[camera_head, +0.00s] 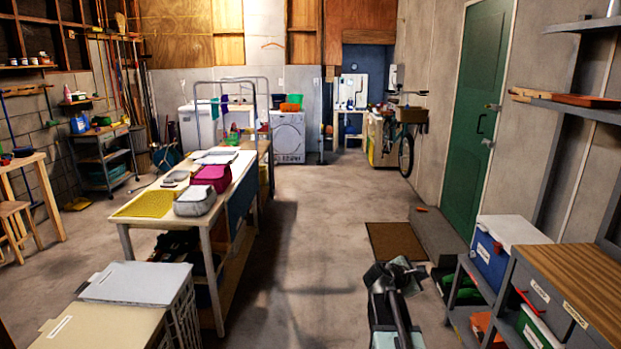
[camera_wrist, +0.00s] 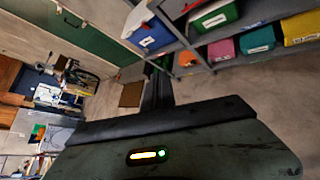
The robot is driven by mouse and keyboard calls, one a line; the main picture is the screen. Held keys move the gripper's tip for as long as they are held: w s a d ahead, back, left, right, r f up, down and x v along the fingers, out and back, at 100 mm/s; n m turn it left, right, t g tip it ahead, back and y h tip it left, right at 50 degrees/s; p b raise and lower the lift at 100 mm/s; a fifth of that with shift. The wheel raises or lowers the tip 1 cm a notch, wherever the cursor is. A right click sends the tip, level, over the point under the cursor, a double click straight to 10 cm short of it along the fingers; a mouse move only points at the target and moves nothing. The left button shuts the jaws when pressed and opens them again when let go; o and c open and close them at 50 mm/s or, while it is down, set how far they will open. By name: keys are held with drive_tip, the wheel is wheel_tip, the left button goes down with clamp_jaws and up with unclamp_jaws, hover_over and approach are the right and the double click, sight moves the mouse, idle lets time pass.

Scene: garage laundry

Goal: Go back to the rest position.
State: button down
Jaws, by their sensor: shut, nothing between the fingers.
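My gripper (camera_head: 394,272) shows in the head view at the lower right of centre, at the upper end of my arm. It is shut and empty, above the concrete floor in front of the brown doormat. The arm stands close in to my body. In the wrist view my own dark body with a lit green and yellow indicator fills the bottom, and the picture is turned on its side. The finger tips are not clear in the wrist view.
A shelf unit with a wooden top (camera_head: 582,275) and a blue bin (camera_head: 490,255) stand close on the right. White crates (camera_head: 140,284) and a long worktable (camera_head: 228,192) stand on the left. The floor (camera_head: 318,215) between is clear. A green door (camera_head: 478,115) is at the right.

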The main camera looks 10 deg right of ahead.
drive_tip(key=a+f+m+y+p, duration=0.2)
drive_tip(key=a+f+m+y, duration=0.15)
drive_tip(key=a, duration=1.25)
drive_tip(key=s+a+f+m+g+y, duration=0.2)
drive_tip(key=s+a+m, duration=0.4)
drive_tip(key=a, duration=0.4)
drive_tip(key=s+a+f+m+g+y, duration=0.3)
drive_tip(key=s+a+f+m+y, duration=0.2)
drive_tip(key=s+a, duration=0.3)
drive_tip(key=shift+s+a+m+y, duration=0.2)
drive_tip(key=shift+a+m+y, duration=0.45)
drive_tip(key=shift+a, duration=0.6)
drive_tip(key=shift+f, duration=0.1)
